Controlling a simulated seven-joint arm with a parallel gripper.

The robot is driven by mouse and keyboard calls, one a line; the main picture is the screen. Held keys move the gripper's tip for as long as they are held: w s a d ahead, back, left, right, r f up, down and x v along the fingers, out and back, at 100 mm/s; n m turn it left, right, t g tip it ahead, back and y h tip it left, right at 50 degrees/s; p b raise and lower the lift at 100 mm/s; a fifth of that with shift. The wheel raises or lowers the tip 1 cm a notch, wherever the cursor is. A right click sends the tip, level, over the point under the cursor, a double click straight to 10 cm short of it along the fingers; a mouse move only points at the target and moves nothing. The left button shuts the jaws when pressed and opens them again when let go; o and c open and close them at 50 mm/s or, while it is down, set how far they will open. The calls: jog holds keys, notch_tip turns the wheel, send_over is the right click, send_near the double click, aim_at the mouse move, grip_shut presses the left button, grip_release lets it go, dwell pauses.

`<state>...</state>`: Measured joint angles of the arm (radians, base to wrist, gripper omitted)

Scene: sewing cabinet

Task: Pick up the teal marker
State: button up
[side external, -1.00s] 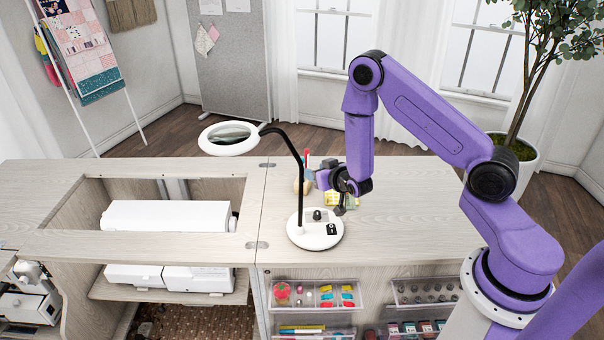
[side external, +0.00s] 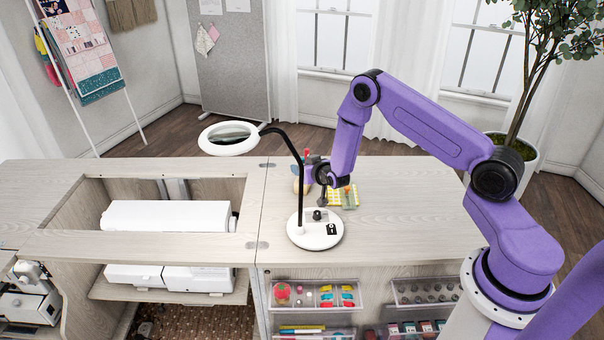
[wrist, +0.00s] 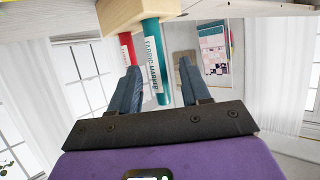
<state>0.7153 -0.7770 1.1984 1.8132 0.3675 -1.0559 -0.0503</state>
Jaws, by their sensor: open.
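The teal marker (wrist: 156,60) stands in a light wooden block (wrist: 133,14) and carries a white label with lettering. The wrist view is upside down, with the tabletop along its top edge. My gripper (wrist: 160,70) is open. No contact shows. In the side view, my gripper (side external: 322,178) is low over the table behind the lamp, beside the block (side external: 297,187); it hides the teal marker there.
A red marker (wrist: 127,48) stands beside the teal one in the block. A magnifier lamp's white base (side external: 315,231) and black neck (side external: 300,172) stand close in front of my gripper. A yellow patterned item (side external: 335,199) lies to the right. The tabletop's right side (side external: 410,215) is clear.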

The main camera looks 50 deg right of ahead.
jog(key=shift+w+d+f, duration=0.2)
jog(key=shift+w, duration=0.35)
grip_shut()
